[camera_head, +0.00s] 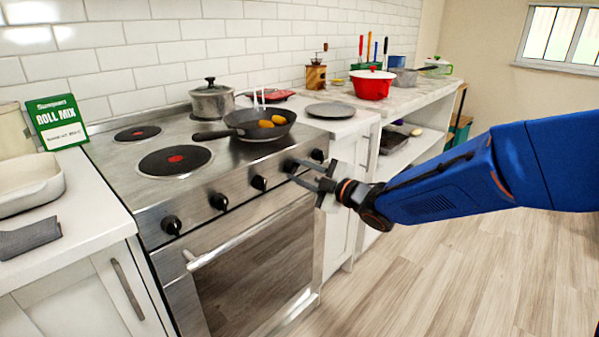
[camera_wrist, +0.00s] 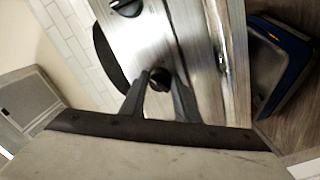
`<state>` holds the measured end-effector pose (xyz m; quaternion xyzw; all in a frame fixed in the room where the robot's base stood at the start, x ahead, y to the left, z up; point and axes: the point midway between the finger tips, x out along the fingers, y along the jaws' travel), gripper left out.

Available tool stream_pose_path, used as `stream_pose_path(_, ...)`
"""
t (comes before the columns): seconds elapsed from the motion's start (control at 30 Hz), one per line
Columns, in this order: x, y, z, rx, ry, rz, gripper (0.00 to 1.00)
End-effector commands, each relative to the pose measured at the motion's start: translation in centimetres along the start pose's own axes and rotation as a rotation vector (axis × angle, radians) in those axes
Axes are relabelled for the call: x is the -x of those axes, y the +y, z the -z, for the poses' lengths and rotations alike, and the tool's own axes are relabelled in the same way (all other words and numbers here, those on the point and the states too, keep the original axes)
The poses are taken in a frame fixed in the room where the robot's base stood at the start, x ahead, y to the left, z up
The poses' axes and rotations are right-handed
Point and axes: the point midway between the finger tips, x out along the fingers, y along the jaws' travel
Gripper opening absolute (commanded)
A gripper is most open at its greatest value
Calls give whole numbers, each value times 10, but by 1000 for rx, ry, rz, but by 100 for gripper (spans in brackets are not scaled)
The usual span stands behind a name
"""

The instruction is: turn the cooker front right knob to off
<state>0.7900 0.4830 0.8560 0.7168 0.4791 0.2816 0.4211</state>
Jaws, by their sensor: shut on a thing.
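The steel cooker (camera_head: 237,200) has a row of several black knobs along its front panel. My gripper (camera_head: 296,170) reaches in from the right, its fingertips at the second knob from the right (camera_head: 290,165). In the wrist view, the gripper (camera_wrist: 161,84) has this dark knob (camera_wrist: 159,78) between its fingers and is shut on it. The fingers partly hide the knob, and its pointer angle cannot be read. The rightmost knob (camera_head: 317,155) is free, just beyond the gripper. Another knob (camera_wrist: 127,8) shows at the top of the wrist view.
A frying pan (camera_head: 259,122) with yellow food sits on the hob above the gripped knob. A lidded pot (camera_head: 212,101) stands behind it. The oven handle (camera_head: 245,233) runs below the knobs. The wooden floor (camera_head: 430,280) to the right is clear.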

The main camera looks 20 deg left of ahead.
Motion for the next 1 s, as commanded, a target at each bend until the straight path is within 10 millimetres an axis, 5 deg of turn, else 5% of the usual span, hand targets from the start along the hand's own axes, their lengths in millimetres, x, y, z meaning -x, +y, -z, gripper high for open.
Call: stream_pose_path(1.0,0,0,0,898,0,2,6)
